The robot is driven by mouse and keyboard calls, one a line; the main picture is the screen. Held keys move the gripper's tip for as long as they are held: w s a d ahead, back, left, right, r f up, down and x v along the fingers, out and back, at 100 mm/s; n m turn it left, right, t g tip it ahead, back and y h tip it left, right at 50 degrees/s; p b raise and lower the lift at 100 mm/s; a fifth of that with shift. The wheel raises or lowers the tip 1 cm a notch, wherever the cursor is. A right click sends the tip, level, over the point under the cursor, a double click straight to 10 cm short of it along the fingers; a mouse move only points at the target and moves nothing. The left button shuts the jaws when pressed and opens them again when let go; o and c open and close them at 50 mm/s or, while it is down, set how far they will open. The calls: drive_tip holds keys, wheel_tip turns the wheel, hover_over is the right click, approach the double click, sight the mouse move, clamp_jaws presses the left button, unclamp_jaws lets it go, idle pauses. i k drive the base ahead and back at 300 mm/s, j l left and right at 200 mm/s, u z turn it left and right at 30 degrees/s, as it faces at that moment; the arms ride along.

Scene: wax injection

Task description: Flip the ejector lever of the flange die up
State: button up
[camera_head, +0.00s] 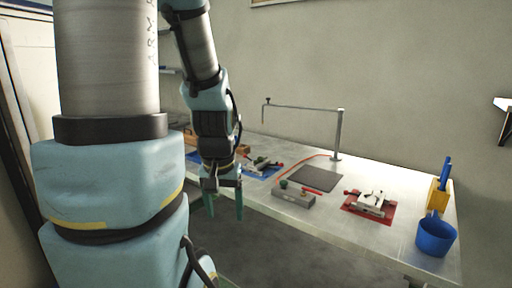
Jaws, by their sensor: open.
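My gripper (225,207) hangs pointing down in front of the table's near edge, left of centre. Its two green fingers are apart with nothing visible between them. A pale metal die (372,200) with red side parts sits on a red mat (385,219), farther right and well apart from my gripper. I cannot tell from labels which is the flange die. An ejector lever is too small to make out on either.
The metal table (408,235) also holds a grey block (293,196) with a green knob, a dark flat pad (317,179), a post with a horizontal arm (339,130), a blue cup (436,238) and a yellow holder (437,198). A wooden object (190,138) lies far left.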

sight(346, 192)
drive_tip(key=z, duration=1.4)
drive_tip(key=k+l+u, duration=0.1)
drive_tip(key=k+l, duration=0.2)
drive_tip(key=k, duration=0.15)
drive_tip(key=i+u, duration=0.1)
drive_tip(key=u, duration=0.35)
drive_tip(key=i+u, duration=0.15)
drive_tip(key=u, duration=0.3)
drive_tip(key=i+u, duration=0.15)
drive_tip(key=u, duration=0.3)
drive_tip(key=i+l+u, duration=0.3)
drive_tip(key=i+l, duration=0.25)
drive_tip(key=i+l+u, duration=0.3)
drive_tip(key=i+l, duration=0.25)
drive_tip(key=l, duration=0.15)
